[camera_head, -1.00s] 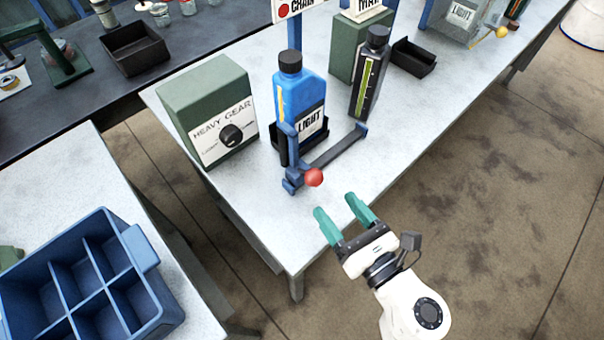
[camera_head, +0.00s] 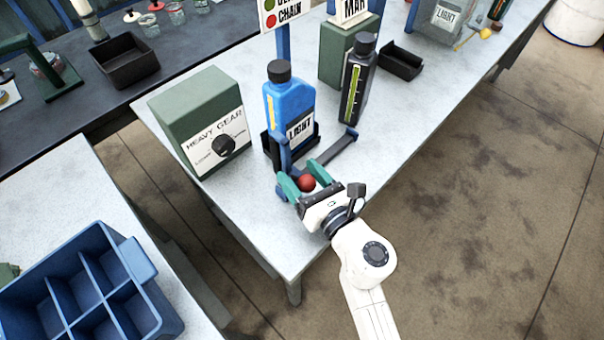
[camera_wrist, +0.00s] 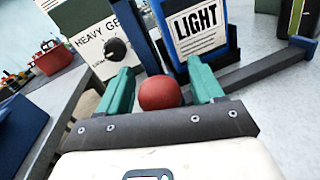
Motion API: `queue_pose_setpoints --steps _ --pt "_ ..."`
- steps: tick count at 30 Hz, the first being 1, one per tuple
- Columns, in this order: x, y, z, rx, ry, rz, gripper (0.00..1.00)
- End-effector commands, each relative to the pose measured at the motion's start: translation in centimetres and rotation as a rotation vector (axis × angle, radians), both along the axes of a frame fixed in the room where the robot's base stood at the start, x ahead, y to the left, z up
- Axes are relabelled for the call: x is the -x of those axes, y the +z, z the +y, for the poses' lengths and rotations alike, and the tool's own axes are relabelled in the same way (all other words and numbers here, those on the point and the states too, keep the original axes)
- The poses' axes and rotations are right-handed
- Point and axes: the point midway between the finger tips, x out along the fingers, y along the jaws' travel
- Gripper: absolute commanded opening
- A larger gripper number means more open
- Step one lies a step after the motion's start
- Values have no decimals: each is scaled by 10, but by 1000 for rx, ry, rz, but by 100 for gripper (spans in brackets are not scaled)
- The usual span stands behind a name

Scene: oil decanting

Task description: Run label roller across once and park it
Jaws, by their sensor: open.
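The label roller is a blue frame (camera_head: 336,155) with a red ball knob (camera_head: 307,183), at the front of the pale table. A blue bottle (camera_head: 288,101) with a black cap and a LIGHT label stands in a black holder behind the knob. My gripper (camera_head: 305,180) is open, its two green fingers on either side of the knob. In the wrist view the red knob (camera_wrist: 160,93) sits between the fingers, with the LIGHT label (camera_wrist: 198,27) just beyond. I cannot tell whether the fingers touch the knob.
A green HEAVY GEAR box (camera_head: 202,122) with a black dial stands left of the bottle. A dark bottle (camera_head: 357,82) stands close on the right. A blue divided crate (camera_head: 139,258) is on the left table. The table's front edge lies beneath my arm.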

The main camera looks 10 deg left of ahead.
Motion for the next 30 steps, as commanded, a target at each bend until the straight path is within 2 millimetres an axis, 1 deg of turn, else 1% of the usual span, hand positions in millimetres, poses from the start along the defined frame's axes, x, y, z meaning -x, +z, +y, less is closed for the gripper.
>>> queue_pose_setpoints --steps 4,24,25,30 --pt "0 0 0 0 0 0 66" --pt "0 0 0 0 0 0 1" --pt "0 0 0 0 0 0 0" --pt "0 0 0 0 0 0 0"
